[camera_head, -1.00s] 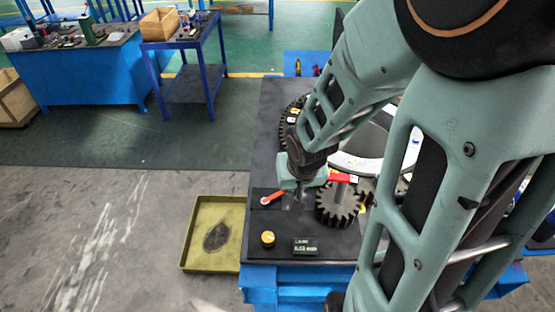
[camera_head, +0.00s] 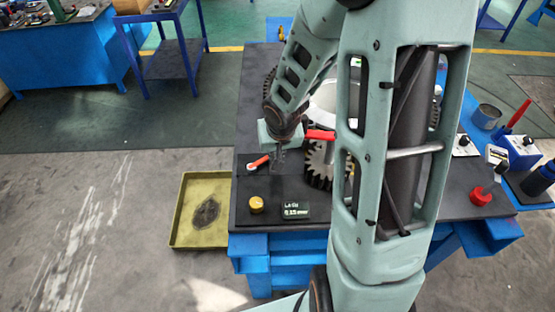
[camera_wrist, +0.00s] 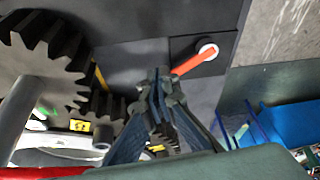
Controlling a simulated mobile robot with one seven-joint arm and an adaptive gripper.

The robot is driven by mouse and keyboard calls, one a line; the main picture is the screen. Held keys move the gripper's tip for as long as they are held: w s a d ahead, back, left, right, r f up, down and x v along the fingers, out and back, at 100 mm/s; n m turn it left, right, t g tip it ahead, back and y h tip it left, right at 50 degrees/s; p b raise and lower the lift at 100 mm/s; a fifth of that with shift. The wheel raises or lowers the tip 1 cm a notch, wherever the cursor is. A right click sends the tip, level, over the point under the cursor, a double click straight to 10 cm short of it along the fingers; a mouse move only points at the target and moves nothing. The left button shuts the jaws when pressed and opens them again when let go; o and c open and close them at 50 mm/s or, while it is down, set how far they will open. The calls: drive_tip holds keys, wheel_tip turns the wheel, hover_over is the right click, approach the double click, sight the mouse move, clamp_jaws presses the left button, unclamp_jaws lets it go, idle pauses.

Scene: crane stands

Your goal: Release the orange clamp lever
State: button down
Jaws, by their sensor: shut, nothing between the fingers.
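The orange clamp lever (camera_head: 260,161) lies on the dark bench top, turning on a white round pivot at its left end. It points right and slightly away, toward my gripper. In the wrist view the orange lever (camera_wrist: 193,62) runs from its white pivot, at upper right, down-left toward the fingers. My gripper (camera_head: 278,168) points down beside the lever's free end. In the wrist view the gripper's fingertips (camera_wrist: 160,78) are together and empty, close to the lever's tip. I cannot tell whether they touch it.
A dark gear (camera_head: 318,165) and a red handle (camera_head: 320,135) stand just right of my gripper. A yellow knob (camera_head: 256,204) and a small display (camera_head: 296,211) are in front. A yellow-green tray (camera_head: 176,211) lies on the floor at left. My arm covers the bench's middle.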

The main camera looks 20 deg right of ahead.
drive_tip(key=shift+w, duration=0.5)
